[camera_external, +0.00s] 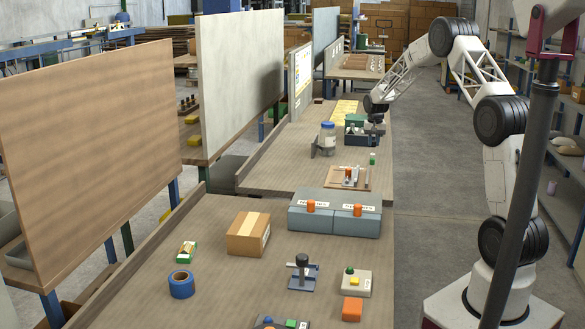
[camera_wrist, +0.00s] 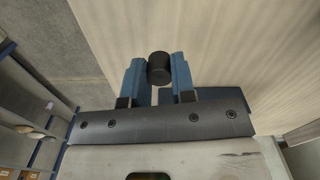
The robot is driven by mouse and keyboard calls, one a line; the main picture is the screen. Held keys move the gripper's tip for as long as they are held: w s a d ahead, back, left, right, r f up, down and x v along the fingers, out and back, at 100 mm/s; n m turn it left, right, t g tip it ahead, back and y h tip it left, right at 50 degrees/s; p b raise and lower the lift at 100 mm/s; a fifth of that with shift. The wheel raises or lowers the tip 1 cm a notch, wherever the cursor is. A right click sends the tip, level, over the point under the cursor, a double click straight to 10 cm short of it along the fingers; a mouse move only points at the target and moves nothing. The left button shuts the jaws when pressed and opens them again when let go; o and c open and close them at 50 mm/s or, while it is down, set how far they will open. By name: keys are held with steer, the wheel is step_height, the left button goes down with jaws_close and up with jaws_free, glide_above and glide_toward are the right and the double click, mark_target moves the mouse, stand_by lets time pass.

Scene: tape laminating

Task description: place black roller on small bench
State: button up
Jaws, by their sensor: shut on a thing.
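In the wrist view, the two blue fingers of my gripper (camera_wrist: 158,72) are closed on the black roller (camera_wrist: 159,66), with its dark round end showing between the fingertips. In the external view, my gripper (camera_external: 376,117) is over the far right part of the second table, and the roller is too small to make out there. I cannot tell for certain which thing is the small bench. A dark blue-grey piece (camera_wrist: 208,98) shows behind and to the right of the fingers in the wrist view. Whether the roller touches anything is unclear.
Below and beside my gripper on the second table stand a green box (camera_external: 355,120), a dark block (camera_external: 362,139) and a jar (camera_external: 327,130). A small fixture (camera_external: 347,177) and a green bottle (camera_external: 372,158) stand nearer.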

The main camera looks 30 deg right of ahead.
steer(key=shift+f, duration=1.7)
steer(key=shift+f, duration=0.15)
steer(key=o, duration=0.9)
step_height(320, 180, up, 12)
steer(key=shift+r, duration=0.15)
